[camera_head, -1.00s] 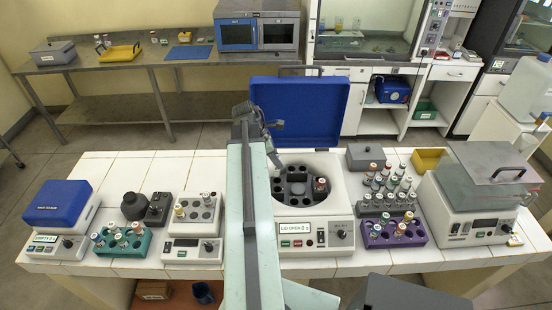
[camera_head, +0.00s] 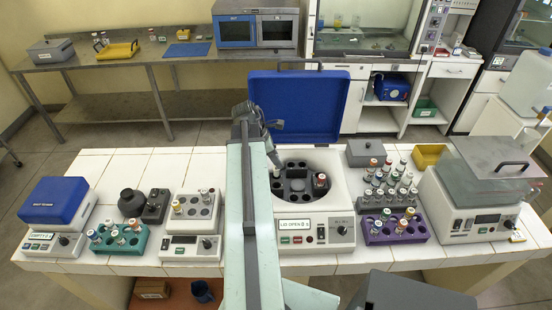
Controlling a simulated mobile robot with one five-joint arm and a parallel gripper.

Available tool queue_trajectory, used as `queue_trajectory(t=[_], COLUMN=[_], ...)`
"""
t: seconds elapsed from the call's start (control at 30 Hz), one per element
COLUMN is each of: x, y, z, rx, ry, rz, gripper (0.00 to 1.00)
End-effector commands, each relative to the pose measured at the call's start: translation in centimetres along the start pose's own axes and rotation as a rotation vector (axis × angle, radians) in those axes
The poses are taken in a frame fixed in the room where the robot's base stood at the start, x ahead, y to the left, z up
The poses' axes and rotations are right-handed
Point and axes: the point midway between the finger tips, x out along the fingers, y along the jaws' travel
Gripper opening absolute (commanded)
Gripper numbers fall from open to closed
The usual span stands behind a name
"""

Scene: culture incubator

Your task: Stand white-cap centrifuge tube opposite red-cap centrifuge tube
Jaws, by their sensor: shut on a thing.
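The centrifuge (camera_head: 330,215) stands open, its blue lid (camera_head: 300,105) raised behind it and its display reading like "LID OPEN". The red-cap tube (camera_head: 320,182) stands upright in a hole on the right of the dark rotor (camera_head: 297,198). My gripper (camera_head: 273,148) is over the left side of the bowl and shut on a tube with a pale top, which I take as the white-cap tube (camera_head: 277,173). That tube is at the rotor's left side, across from the red cap. My arm hides part of it, and I cannot tell whether it is seated in a hole.
A purple rack (camera_head: 395,238) and a grey rack with several tubes stand right of the centrifuge. A teal rack (camera_head: 118,246) and a mixer-like device (camera_head: 190,248) stand left of my arm. A glass-lidded device (camera_head: 470,228) stands at the far right.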

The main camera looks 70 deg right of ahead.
Motion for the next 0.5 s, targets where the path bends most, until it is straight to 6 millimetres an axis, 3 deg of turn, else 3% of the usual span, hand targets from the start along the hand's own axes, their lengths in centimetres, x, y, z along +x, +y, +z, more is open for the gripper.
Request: queue_trajectory(t=[0.5], x=[1.7], y=[0.0], z=[-0.8], rx=[-0.001], ry=[0.0], rz=[0.0], gripper=[0.0])
